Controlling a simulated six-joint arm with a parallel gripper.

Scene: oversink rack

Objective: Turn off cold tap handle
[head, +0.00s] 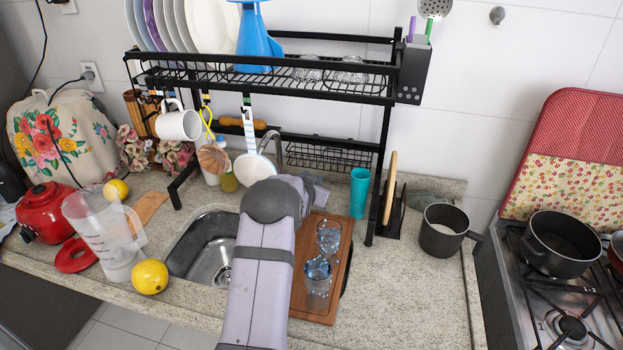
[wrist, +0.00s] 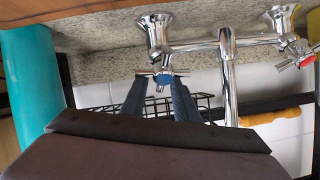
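The cold tap handle (wrist: 162,77) is a metal crossbar with a blue cap, near the middle of the wrist view. Its bar lies roughly level in that picture. The chrome mixer tap (wrist: 190,46) runs to the right from it, with a central spout and a red-capped handle (wrist: 305,60) at the far right. My gripper (wrist: 159,92) has its two fingers apart, one toward each end of the blue-capped bar; contact cannot be told. In the head view my arm covers most of the tap; only the curved chrome spout (head: 270,138) shows.
A black rack (head: 380,160) spans the sink (head: 205,250). A turquoise cup (head: 359,192) stands close to my wrist and shows at the left of the wrist view (wrist: 30,85). A wooden board (head: 340,270) with glasses lies beside my arm.

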